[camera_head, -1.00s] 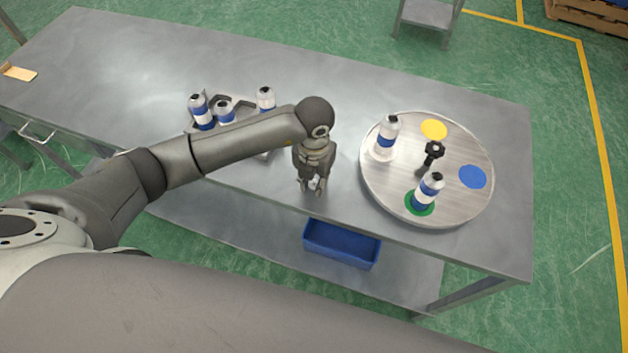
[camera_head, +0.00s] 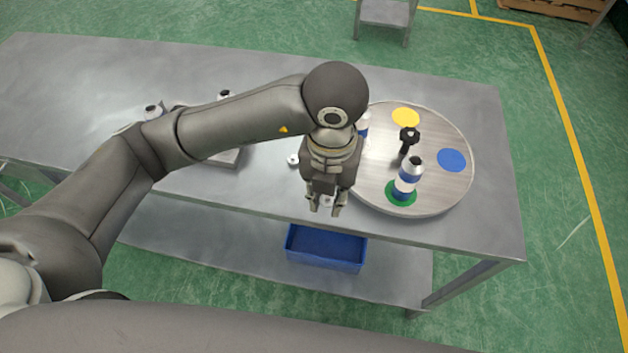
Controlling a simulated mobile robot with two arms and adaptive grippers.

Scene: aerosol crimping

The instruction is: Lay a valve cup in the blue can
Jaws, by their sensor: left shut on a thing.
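My left gripper (camera_head: 326,207) points down over the front edge of the table, left of the round turntable (camera_head: 440,202). It is shut on a small pale thing, probably a valve cup (camera_head: 327,200), mostly hidden between the fingers. A can with a blue band (camera_head: 407,180) stands upright on the green spot of the turntable. A second blue-banded can (camera_head: 363,122) on the turntable is mostly hidden behind my gripper. A small pale piece, perhaps another valve cup (camera_head: 293,160), lies on the table left of the gripper. My right gripper is not in view.
The turntable has a black post (camera_head: 408,140), a yellow spot (camera_head: 405,117) and a blue spot (camera_head: 452,160). More cans (camera_head: 153,111) stand behind my left arm by a grey tray (camera_head: 228,158). A blue bin (camera_head: 327,247) sits on the lower shelf.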

